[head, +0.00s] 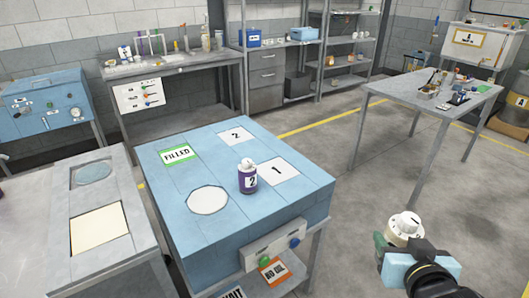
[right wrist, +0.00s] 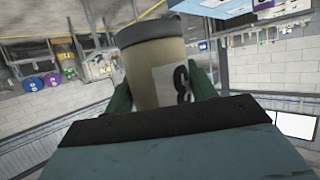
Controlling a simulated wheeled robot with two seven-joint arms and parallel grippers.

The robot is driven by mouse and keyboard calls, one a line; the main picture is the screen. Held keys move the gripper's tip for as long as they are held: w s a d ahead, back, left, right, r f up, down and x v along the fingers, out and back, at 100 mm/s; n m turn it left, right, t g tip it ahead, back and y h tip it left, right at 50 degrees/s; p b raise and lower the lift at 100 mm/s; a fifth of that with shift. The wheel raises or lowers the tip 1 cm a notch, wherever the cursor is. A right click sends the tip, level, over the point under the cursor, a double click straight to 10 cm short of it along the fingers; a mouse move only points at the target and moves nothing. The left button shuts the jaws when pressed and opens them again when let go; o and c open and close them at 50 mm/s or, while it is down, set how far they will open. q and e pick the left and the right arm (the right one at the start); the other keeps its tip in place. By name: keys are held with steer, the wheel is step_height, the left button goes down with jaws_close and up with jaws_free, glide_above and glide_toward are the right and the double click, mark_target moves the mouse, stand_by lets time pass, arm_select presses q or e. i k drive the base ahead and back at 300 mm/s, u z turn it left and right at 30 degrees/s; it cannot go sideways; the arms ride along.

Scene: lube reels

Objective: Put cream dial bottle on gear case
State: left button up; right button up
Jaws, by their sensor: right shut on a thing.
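The cream dial bottle (head: 406,226) is held at the lower right in the head view, with a white dial top and dark marks. In the right wrist view the cream bottle (right wrist: 155,65) fills the middle, with a white label bearing a black figure. My right gripper (head: 399,243) is shut on it, with a green finger on each side, above the floor and right of the blue cabinet. Nothing in view is readably marked as the gear case, so I cannot tell which thing it is. My left gripper is out of view.
A blue-topped cabinet (head: 225,218) has a FILLED label, pads 1 and 2, and a white round spot (head: 208,201). A grey bench (head: 139,232) is at left; a grey table (head: 402,92) with small items stands behind. Floor between is clear.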

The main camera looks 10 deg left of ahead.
mark_target(226, 164)
steer(key=u, duration=0.1)
steer(key=i, duration=0.7)
steer(key=u, duration=0.95)
steer(key=i, duration=0.4)
steer(key=u, duration=0.45)
